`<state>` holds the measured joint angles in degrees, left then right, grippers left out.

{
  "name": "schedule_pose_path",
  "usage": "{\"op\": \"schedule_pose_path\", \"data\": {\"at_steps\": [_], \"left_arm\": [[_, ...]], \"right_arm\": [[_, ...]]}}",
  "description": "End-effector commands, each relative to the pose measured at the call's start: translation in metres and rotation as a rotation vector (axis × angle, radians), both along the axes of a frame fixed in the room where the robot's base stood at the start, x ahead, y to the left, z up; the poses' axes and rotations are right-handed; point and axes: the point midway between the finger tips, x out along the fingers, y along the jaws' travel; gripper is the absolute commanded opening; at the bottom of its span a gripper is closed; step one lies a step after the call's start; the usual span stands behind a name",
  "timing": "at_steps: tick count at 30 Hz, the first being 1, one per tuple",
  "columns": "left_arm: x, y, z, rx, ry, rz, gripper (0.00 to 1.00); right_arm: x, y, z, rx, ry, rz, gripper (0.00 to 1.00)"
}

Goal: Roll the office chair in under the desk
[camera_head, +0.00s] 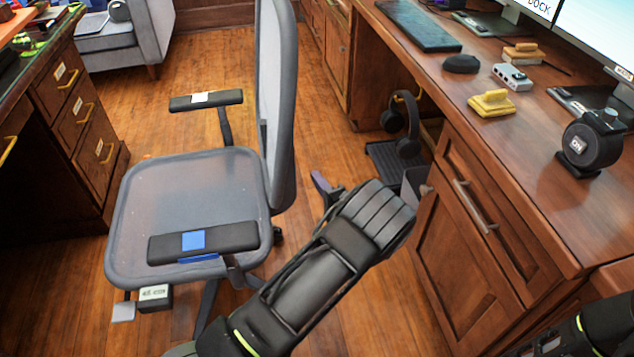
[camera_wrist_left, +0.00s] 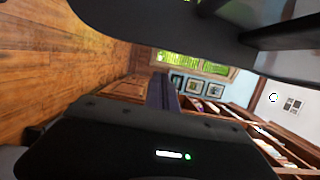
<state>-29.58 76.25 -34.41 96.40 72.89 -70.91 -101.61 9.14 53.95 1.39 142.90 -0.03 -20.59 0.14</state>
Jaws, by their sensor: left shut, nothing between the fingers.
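The grey office chair (camera_head: 190,190) stands on the wood floor left of centre in the head view. Its tall backrest (camera_head: 277,100) is on the right side, towards the desk, and the seat points left. The dark wood desk (camera_head: 535,165) runs along the right, with an opening under its top beyond the front cabinet. My left gripper (camera_head: 322,188) is just right of the backrest's lower part, between chair and desk. Its fingers are shut and empty; they also show as a dark purple strip in the left wrist view (camera_wrist_left: 160,92). I cannot tell whether it touches the chair.
Headphones (camera_head: 405,125) hang at the desk opening, above a dark ribbed item (camera_head: 390,165). A second desk with drawers (camera_head: 80,110) stands at left, and a grey armchair (camera_head: 125,40) behind. Floor (camera_head: 200,85) beyond the chair is clear. Small items lie on the right desk.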

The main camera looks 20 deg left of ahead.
Motion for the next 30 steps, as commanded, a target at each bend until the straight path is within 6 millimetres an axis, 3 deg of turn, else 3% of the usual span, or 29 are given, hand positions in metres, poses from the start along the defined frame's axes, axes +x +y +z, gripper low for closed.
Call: {"op": "schedule_pose_path", "data": {"at_steps": [11, 18, 30], "left_arm": [[0.047, 0.059, -0.002, 0.0, -0.003, 0.001, 0.0], [0.027, 0.084, 0.0, 0.001, 0.001, 0.0, 0.0], [0.022, 0.09, 0.0, 0.0, 0.0, -0.001, 0.0]], "right_arm": [[0.004, -0.004, -0.018, -0.006, -0.007, -0.011, 0.36], [0.005, -0.005, -0.019, -0.007, -0.009, -0.013, 0.36], [0.005, -0.005, -0.019, -0.008, -0.009, -0.013, 0.36]]}}
